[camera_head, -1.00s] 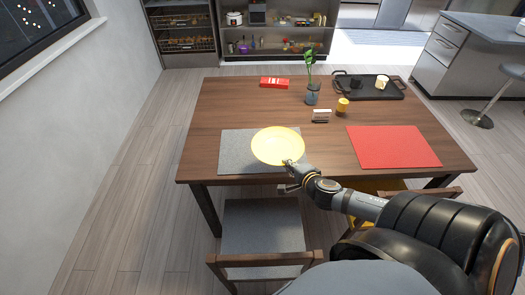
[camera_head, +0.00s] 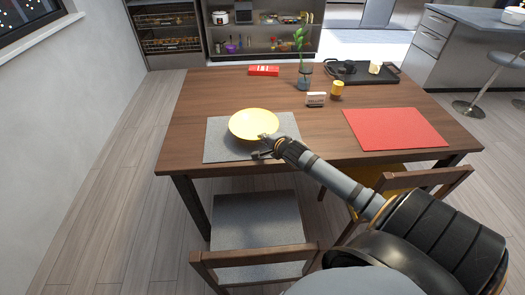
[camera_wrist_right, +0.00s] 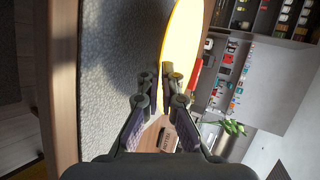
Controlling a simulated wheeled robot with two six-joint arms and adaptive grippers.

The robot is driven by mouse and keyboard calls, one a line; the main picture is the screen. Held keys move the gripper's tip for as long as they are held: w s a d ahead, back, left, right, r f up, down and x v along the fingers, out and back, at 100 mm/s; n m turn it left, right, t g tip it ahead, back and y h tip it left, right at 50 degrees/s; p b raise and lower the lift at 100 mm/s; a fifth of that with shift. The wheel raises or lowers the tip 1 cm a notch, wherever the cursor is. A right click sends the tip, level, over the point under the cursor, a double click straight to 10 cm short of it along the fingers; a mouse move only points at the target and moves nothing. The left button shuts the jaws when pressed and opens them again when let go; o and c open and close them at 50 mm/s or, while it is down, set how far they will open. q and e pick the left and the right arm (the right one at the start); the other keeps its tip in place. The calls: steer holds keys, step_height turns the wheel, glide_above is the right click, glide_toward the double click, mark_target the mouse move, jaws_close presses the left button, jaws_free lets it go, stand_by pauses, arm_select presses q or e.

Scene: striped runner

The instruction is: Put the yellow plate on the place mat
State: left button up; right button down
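The yellow plate (camera_head: 254,123) is over the grey place mat (camera_head: 216,152) at the near left of the wooden table. My right gripper (camera_head: 265,146) is at the plate's near right rim. In the right wrist view, the rim of the plate (camera_wrist_right: 180,45) runs in between the two fingertips (camera_wrist_right: 160,92), which are shut on it. The plate's shadow falls on the grey mat (camera_wrist_right: 110,110) there, and the plate looks slightly above it. My left gripper is not in view.
A red place mat (camera_head: 395,128) lies at the right. A glass with a plant (camera_head: 304,80), a yellow cup (camera_head: 337,88), a small white-and-dark block (camera_head: 315,99), a red box (camera_head: 263,70) and a black tray (camera_head: 375,78) stand farther back. Chairs (camera_head: 255,225) stand at the near edge.

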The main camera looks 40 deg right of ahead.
mark_target(263, 151)
steer(key=shift+w+f+b, duration=0.2)
steer(key=shift+f, duration=0.75)
steer(key=shift+w+f+b, duration=0.2)
steer(key=shift+f, duration=0.7)
steer(key=c, duration=1.8)
jaws_free()
steer(key=shift+s, duration=0.1)
steer(key=p+v, duration=0.7)
steer(key=v, duration=0.5)
